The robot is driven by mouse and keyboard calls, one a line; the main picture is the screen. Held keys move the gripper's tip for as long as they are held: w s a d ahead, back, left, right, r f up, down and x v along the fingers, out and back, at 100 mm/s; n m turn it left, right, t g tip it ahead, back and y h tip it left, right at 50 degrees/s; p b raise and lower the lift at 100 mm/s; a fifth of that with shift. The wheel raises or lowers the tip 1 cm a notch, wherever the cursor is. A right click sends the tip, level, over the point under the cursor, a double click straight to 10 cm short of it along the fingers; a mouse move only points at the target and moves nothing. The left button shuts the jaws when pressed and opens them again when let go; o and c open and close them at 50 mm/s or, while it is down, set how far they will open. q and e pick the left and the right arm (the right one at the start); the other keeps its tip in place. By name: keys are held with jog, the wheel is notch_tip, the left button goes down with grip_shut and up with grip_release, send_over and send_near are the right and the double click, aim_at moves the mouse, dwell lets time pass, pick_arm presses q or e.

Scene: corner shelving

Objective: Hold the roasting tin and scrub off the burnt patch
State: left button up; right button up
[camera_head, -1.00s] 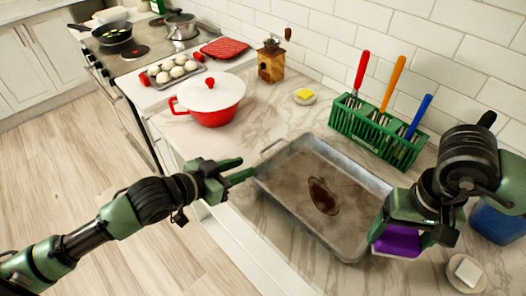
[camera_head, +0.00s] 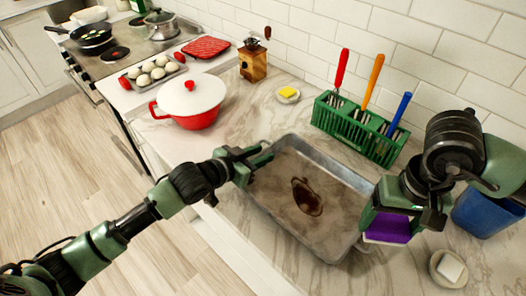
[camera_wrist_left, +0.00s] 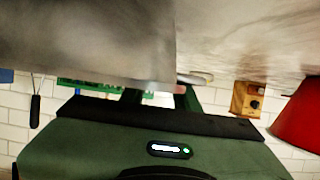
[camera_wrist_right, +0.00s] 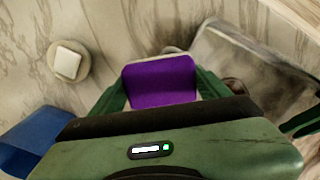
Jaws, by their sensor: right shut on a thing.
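The grey metal roasting tin (camera_head: 345,171) lies on the marble counter, with a dark brown burnt patch (camera_head: 307,197) on its floor. My left gripper (camera_head: 267,155) is open at the tin's left end, its fingers apart near the rim and end handle. In the left wrist view the tin's wall (camera_wrist_left: 90,45) reaches down between the fingers; contact is unclear. My right gripper (camera_head: 388,226) is shut on a purple scrubbing sponge (camera_head: 387,229) with a pale underside, near the tin's right end. The sponge (camera_wrist_right: 160,82) sits between the fingers in the right wrist view.
A green rack (camera_head: 351,130) with red-, orange- and blue-handled tools stands behind the tin. A blue container (camera_head: 485,212) and a dish with a white block (camera_head: 448,268) are at right. A red pot (camera_head: 190,102) and a yellow-block dish (camera_head: 288,94) stand left and behind.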

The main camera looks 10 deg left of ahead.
pick_arm(q)
jog(key=shift+w+d+f, duration=0.25)
jog(key=shift+w+d, duration=0.1)
jog(key=shift+w, duration=0.2)
grip_shut()
dwell(2.0)
